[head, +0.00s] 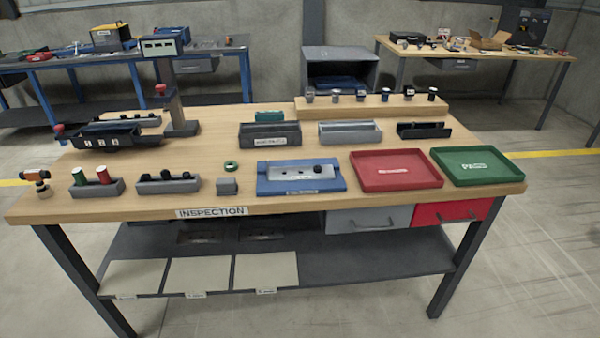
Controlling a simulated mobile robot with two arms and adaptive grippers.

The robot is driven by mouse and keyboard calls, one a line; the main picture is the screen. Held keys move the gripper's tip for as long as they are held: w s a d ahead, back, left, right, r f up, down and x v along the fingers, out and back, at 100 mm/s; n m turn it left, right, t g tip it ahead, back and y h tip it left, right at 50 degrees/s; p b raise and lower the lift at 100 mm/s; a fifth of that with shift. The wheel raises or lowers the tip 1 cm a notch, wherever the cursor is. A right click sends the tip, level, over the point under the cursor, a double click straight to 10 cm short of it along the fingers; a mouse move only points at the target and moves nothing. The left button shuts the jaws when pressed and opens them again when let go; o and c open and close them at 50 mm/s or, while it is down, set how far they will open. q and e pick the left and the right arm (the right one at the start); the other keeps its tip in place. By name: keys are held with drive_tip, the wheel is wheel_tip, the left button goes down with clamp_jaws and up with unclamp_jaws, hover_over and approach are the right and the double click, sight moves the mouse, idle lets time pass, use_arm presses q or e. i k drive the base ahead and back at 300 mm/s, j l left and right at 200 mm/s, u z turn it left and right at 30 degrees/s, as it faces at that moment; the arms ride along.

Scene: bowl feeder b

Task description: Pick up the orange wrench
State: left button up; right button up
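A small orange and black tool (35,175) sits at the far left front corner of the inspection table (330,197), on a small brown stand (44,190). It is the only clearly orange tool on this table. It is too small here to tell for certain that it is a wrench. Neither of my grippers shows in the head view.
Beside the tool stands a grey holder (97,189) with a green and a red cylinder. A blue fixture (331,187), a red tray (358,181) and a green tray (440,180) lie further right. Grey bins (270,141) stand behind. Bare wood lies between them.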

sight(44, 191)
drive_tip(key=i+l, duration=0.15)
drive_tip(key=i, duration=0.35)
drive_tip(key=i+l, duration=0.15)
drive_tip(key=i, duration=0.35)
drive_tip(key=u, duration=1.85)
drive_tip(key=i+j+u, duration=0.1)
drive_tip(key=i+j, duration=0.1)
drive_tip(key=i, duration=0.1)
